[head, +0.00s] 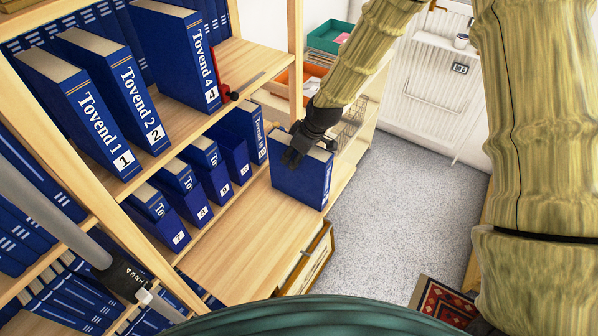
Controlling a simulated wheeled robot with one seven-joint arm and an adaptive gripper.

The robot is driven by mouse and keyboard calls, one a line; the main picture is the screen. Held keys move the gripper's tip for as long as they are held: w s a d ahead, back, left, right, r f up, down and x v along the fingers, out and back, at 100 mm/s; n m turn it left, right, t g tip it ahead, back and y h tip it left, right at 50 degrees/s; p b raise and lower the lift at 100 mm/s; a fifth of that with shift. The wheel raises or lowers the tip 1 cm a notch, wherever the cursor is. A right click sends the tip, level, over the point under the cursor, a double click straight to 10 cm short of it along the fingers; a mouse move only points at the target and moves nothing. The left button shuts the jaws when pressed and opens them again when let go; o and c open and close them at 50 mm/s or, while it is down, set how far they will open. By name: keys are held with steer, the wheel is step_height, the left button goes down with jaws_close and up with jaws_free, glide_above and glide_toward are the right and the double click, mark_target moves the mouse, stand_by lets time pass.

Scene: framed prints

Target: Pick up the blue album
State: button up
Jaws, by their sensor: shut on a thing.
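A blue album (305,187) with pale page edges is upright at the right end of the lower wooden shelf board. My gripper (292,159), black at the end of my arm, comes down on its top edge from above and is shut on it. The fingers hide part of the album's upper left side. I cannot tell whether its bottom edge rests on the board or is slightly above it.
Blue numbered volumes (217,183) stand left of the album, with larger Tovend volumes (80,110) above. A shelf post (295,60) rises behind. The lower board (235,245) is bare in front.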

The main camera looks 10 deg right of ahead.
jaws_close()
steer(key=shift+w+r, duration=0.1)
steer(key=shift+r, duration=0.05)
